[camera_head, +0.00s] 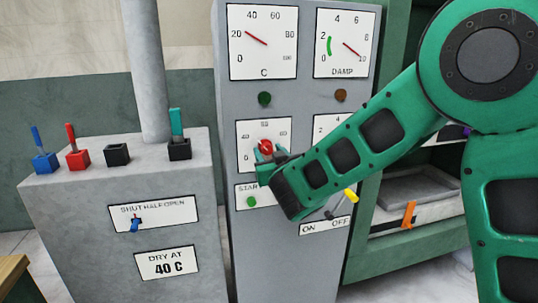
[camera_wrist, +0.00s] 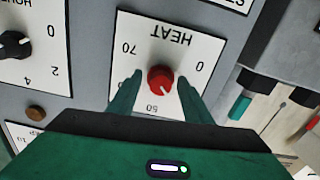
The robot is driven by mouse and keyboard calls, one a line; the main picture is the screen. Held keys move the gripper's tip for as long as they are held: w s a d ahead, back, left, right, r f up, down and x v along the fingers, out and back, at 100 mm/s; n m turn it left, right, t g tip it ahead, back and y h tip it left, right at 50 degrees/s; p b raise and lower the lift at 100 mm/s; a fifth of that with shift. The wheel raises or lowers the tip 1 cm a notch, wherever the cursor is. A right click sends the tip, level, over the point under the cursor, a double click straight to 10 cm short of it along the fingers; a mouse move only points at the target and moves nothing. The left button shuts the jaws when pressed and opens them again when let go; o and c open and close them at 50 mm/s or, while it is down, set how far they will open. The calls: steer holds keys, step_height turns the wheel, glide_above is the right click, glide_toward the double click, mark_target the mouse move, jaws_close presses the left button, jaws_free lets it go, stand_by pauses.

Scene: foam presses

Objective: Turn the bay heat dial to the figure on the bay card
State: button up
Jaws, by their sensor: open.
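The heat dial is a red knob (camera_wrist: 160,79) on a white plate marked HEAT (camera_wrist: 170,38), upside down in the wrist view, with 0, 50 and 70 readable. In the head view the knob (camera_head: 265,146) is partly hidden by my gripper. My gripper (camera_wrist: 159,81) is open, its green fingers on either side of the knob; I cannot tell whether they touch it. A pale mark shows on the knob's lower side in the wrist view; its exact figure is unclear. The bay card (camera_head: 166,264) reads DRY AT 40 C. The C gauge (camera_head: 263,42) needle points near 20.
A DAMP gauge (camera_head: 344,44) is beside the C gauge. A black knob (camera_wrist: 14,45) on another plate is close beside the heat plate. Below are a START button (camera_head: 252,201) and a yellow-tipped ON/OFF lever (camera_head: 348,197). Several coloured levers stand on the grey box (camera_head: 60,200) at left.

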steer(key=c, duration=1.1)
steer(key=shift+o, duration=0.3)
steer(key=shift+d+n, duration=0.1)
steer(key=shift+n, duration=1.2)
steer(key=o, duration=1)
steer(key=shift+o, duration=0.2)
steer(key=shift+s, duration=0.1)
